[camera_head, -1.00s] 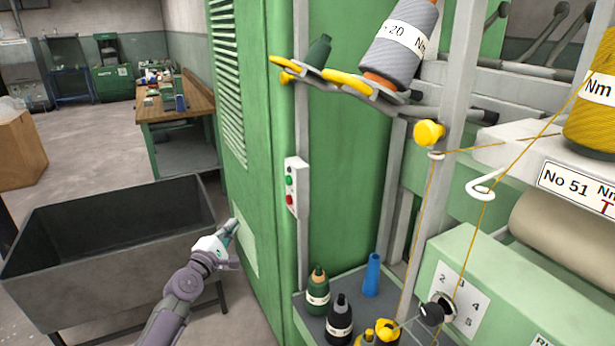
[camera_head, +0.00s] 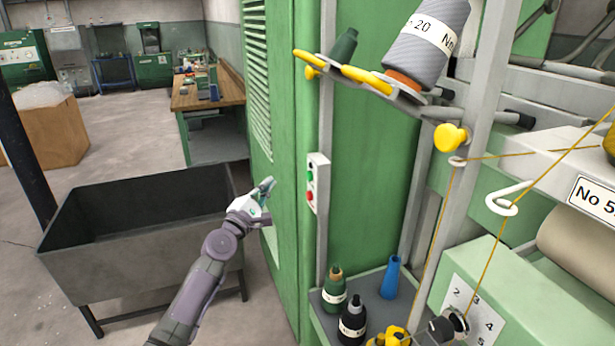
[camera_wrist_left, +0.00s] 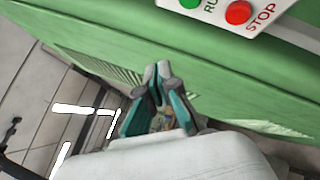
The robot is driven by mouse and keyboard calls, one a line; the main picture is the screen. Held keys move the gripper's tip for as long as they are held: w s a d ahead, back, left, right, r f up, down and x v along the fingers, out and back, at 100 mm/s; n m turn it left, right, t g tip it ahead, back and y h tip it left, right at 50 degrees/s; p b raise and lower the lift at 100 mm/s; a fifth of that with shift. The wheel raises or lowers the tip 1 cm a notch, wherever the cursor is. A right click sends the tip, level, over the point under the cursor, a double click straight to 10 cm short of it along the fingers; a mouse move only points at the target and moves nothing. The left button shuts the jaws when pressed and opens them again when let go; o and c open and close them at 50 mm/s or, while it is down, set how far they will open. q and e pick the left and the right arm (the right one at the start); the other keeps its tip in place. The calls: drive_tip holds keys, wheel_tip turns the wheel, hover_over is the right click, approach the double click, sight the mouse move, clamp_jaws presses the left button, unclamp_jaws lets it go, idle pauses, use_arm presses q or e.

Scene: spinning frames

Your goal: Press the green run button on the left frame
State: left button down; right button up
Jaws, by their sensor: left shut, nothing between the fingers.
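The green run button (camera_head: 310,176) sits above a red stop button (camera_head: 310,195) on a narrow white panel (camera_head: 319,210) fixed to the edge of the green frame. In the left wrist view the green button (camera_wrist_left: 190,3) is cut by the top edge, beside the red button (camera_wrist_left: 238,13) marked STOP. My left gripper (camera_head: 268,183) is shut and empty, left of the panel and apart from it. It also shows in the left wrist view (camera_wrist_left: 157,72), its fingertips below the panel. My right gripper is not in view.
A grey open bin (camera_head: 140,256) stands left of my left arm. The green cabinet side (camera_head: 287,130) rises close beside the gripper. A shelf holds bobbins (camera_head: 352,320) and a blue cone (camera_head: 391,278). Yellow yarn (camera_head: 437,235) runs at the right.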

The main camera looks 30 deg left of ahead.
sight(309, 176)
use_arm(q)
drive_tip(key=w+d, duration=0.4)
drive_tip(key=w, duration=0.1)
drive_tip(key=shift+w+d, duration=0.3)
drive_tip(key=shift+d, duration=0.1)
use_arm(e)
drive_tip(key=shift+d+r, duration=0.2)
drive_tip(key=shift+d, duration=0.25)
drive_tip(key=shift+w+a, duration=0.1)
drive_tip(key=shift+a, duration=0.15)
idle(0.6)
use_arm(q)
drive_tip(key=shift+w+d, duration=0.25)
drive_tip(key=shift+w, duration=0.05)
drive_tip(key=shift+w+d, duration=0.3)
drive_tip(key=shift+w, duration=0.05)
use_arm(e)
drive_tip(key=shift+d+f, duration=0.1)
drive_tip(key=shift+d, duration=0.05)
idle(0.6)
use_arm(q)
drive_tip(key=shift+s+a, duration=0.1)
idle(0.3)
drive_tip(key=shift+s+a, duration=0.45)
drive_tip(key=shift+s, duration=0.15)
drive_tip(key=shift+a, duration=0.1)
